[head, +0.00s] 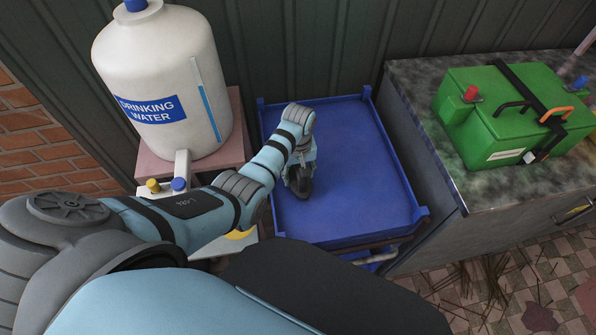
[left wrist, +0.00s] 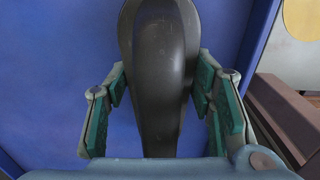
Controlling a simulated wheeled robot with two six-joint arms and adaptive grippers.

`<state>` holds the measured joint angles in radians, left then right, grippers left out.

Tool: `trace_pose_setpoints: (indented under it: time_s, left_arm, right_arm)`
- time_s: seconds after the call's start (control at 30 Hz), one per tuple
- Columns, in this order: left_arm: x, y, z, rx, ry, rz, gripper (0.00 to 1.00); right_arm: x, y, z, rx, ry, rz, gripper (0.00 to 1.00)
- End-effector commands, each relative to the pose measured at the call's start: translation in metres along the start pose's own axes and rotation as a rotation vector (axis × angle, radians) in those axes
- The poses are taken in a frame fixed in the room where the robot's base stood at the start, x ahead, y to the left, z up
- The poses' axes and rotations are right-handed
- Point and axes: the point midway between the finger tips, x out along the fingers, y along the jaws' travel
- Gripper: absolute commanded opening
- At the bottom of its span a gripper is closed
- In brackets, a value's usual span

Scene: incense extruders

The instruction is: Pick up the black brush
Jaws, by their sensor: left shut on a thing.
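In the head view my left gripper (head: 300,182) points down over the left part of the blue tray (head: 350,200). The arm and gripper hide most of the brush there, and I cannot tell if it touches the tray. My right gripper is not in view.
A white drinking water tank (head: 165,75) stands on a pinkish stand (head: 235,130) left of the tray. A green box (head: 515,115) with black straps sits on a stone-topped cabinet (head: 470,190) at right. The tray's right part is clear; a ribbed wall (head: 330,50) is behind.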

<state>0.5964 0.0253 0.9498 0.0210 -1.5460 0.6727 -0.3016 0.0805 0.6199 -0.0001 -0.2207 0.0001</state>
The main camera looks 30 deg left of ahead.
Motion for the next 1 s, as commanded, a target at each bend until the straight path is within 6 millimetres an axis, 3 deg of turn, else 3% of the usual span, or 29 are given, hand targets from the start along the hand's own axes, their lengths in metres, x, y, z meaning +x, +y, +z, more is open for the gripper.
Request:
trace_pose_setpoints:
  time_s: [0.27, 0.43, 0.57, 0.8, 0.9, 1.0]
  left_arm:
    - [-0.001, 0.0, 0.0, 0.0, 0.0, 0.0, 0.18]
    - [-0.021, 0.0, -0.001, 0.0, 0.002, 0.001, 0.18]
    - [-0.061, 0.001, -0.001, 0.0, 0.004, 0.003, 0.18]
    - [-0.155, 0.0, -0.001, 0.0, 0.004, 0.003, 0.18]
    - [-0.185, 0.0, 0.0, 0.0, 0.001, 0.0, 0.18]
    - [-0.2, 0.0, 0.0, 0.0, 0.0, -0.001, 0.18]
  right_arm:
    - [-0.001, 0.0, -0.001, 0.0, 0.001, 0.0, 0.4]
    - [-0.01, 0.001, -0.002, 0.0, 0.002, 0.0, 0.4]
    - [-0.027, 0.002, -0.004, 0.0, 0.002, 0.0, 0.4]
    - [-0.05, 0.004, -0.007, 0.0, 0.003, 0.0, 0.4]
    - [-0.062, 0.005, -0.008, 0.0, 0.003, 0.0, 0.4]
    - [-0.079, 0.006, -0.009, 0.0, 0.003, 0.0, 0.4]
